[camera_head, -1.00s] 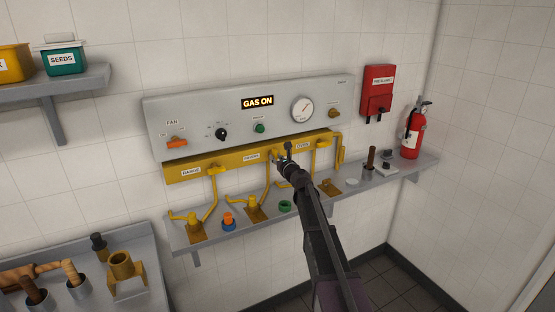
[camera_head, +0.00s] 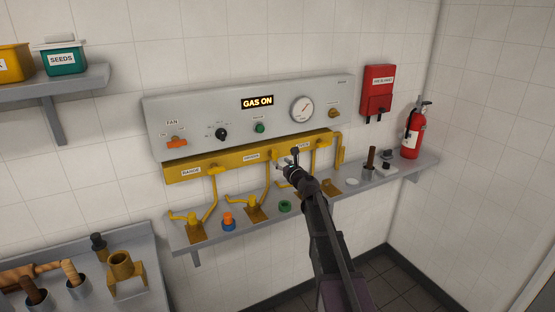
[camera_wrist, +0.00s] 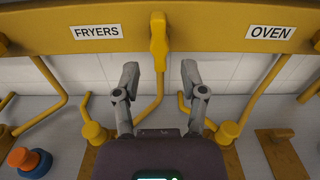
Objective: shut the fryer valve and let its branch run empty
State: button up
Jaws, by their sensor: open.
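The yellow fryer valve handle (camera_wrist: 158,42) hangs from the yellow manifold right of the FRYERS label (camera_wrist: 96,32) in the wrist view. It points down, in line with its branch pipe (camera_wrist: 150,108). My gripper (camera_wrist: 160,72) is open, one finger on each side just below the handle, with no visible contact. In the head view, my gripper (camera_head: 292,155) is in front of the manifold (camera_head: 232,161) and hides most of this valve. The fryer branch pipe (camera_head: 267,190) runs down to a yellow fitting on the shelf. The display (camera_head: 257,102) reads GAS ON.
The range valve (camera_head: 215,169) and oven valve (camera_head: 323,143) flank the fryer valve. The shelf (camera_head: 315,203) below holds an orange-and-blue knob (camera_head: 228,221), a green ring (camera_head: 285,206) and yellow fittings. A pressure gauge (camera_head: 302,109) is on the panel. A fire extinguisher (camera_head: 414,130) stands right.

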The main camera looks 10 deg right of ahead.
jog(key=shift+v, duration=1.1)
jog(key=shift+a, duration=0.1)
jog(key=s+a+f+n+g+y, duration=0.1)
jog(key=s+a+f+n+g, duration=0.45)
jog(key=s+n, duration=0.4)
jog(key=s+a+f+n+g+y, duration=0.1)
jog(key=s+a+f+n+g, duration=0.4)
jog(key=s+n, duration=0.45)
jog(key=s+d+f+n+g+h, duration=0.3)
jog(key=s+n, duration=0.3)
jog(key=s, duration=0.4)
jog(key=s+d+f+n+g+h, duration=0.3)
jog(key=s+d+f+n+h, duration=0.1)
jog(key=s, duration=0.6)
jog(key=d+f+n, duration=0.1)
jog(key=n, duration=0.1)
jog(key=shift+d+n+g+h, duration=0.25)
jog(key=shift+n+g+h, duration=0.05)
jog(key=shift+n+g, duration=0.1)
